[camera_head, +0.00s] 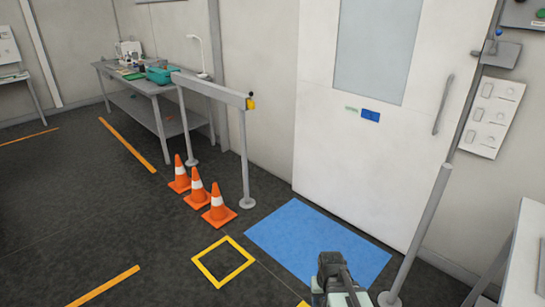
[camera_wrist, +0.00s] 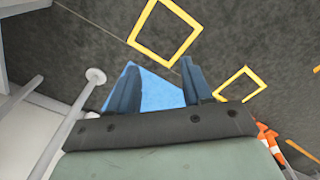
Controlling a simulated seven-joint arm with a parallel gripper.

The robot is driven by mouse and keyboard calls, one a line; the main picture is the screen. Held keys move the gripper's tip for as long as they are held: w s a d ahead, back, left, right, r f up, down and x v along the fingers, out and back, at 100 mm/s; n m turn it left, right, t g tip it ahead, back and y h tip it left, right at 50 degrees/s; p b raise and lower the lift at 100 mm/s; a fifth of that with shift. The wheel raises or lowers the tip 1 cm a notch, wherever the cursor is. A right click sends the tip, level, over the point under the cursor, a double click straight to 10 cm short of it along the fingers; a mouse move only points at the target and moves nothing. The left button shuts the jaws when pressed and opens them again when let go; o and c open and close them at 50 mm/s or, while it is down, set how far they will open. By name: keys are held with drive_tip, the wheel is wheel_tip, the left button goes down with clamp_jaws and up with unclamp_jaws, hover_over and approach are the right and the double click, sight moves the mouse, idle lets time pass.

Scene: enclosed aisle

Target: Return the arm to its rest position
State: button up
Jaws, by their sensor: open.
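My gripper (camera_wrist: 158,90) shows in the wrist view with its two dark fingers spread apart and nothing between them. Beyond the fingers lies the blue floor mat. In the head view my arm (camera_head: 338,280) shows at the bottom, right of centre, in front of the blue mat (camera_head: 310,238). The fingers cannot be made out in the head view.
A white door (camera_head: 360,140) with a handle stands behind the mat. A grey post (camera_head: 420,235) stands close to the right of my arm. A barrier (camera_head: 245,150), orange cones (camera_head: 218,208) and a workbench (camera_head: 150,85) are to the left. A white table (camera_head: 525,260) is at right.

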drive_tip(key=s+f+g, duration=0.3)
drive_tip(key=s+f, duration=0.7)
drive_tip(key=s, duration=0.5)
drive_tip(key=s+f+g, duration=0.3)
drive_tip(key=s+f, duration=0.7)
drive_tip(key=s, duration=0.5)
drive_tip(key=shift+f+g, duration=0.35)
drive_tip(key=shift+g, duration=0.05)
